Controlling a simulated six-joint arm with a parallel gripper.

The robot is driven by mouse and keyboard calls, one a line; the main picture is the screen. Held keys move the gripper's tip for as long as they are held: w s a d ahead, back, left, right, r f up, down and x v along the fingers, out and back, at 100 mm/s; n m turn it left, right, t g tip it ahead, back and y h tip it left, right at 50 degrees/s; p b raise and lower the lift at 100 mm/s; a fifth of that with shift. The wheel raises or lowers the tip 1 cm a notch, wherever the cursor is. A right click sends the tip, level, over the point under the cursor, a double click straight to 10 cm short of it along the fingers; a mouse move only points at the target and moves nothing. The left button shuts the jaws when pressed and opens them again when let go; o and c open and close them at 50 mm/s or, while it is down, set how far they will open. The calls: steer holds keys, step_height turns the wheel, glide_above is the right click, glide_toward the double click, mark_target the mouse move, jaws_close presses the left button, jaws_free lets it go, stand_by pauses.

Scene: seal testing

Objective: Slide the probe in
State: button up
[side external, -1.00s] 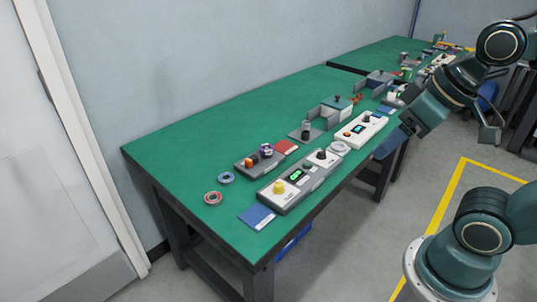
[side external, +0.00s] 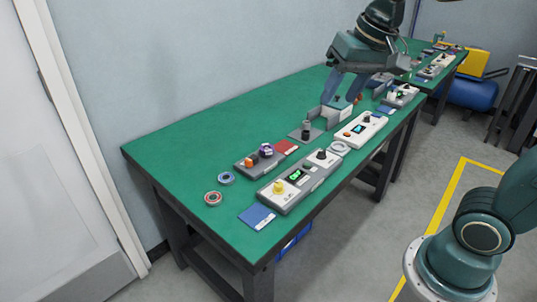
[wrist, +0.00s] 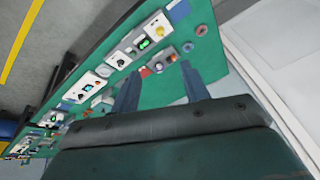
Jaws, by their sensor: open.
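My gripper (side external: 345,92) is open and empty, its two blue-grey fingers pointing down over the rear middle of the green bench. In the wrist view its fingers (wrist: 160,73) are apart, with bench fixtures beyond them. I cannot tell for certain which part is the probe. A dark upright cylinder (side external: 306,130) stands on a small grey plate. A grey block fixture with a green top (side external: 340,104) stands beyond it, close to the fingers in the picture and partly hidden. A grey-white tester with a yellow knob and green display (side external: 292,184) sits at the front edge.
A white unit with a blue screen (side external: 360,130) stands right of the tester. A grey box with orange and purple knobs (side external: 260,160), a red card (side external: 286,147), a blue card (side external: 257,217) and two rings (side external: 213,198) lie nearby. The bench's rear left is clear.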

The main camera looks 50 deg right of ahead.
steer(key=w+m+g, duration=0.1)
steer(key=w+m, duration=0.3)
steer(key=w, duration=0.6)
steer(key=m+g, duration=0.3)
steer(key=m, duration=0.6)
glide_above(249, 160)
step_height(249, 160, down, 20)
steer(key=shift+w+r, duration=0.15)
steer(key=shift+r, duration=0.05)
steer(key=shift+f, duration=0.15)
step_height(249, 160, down, 14)
steer(key=shift+r, duration=0.25)
steer(key=shift+d, duration=0.1)
jaws_close()
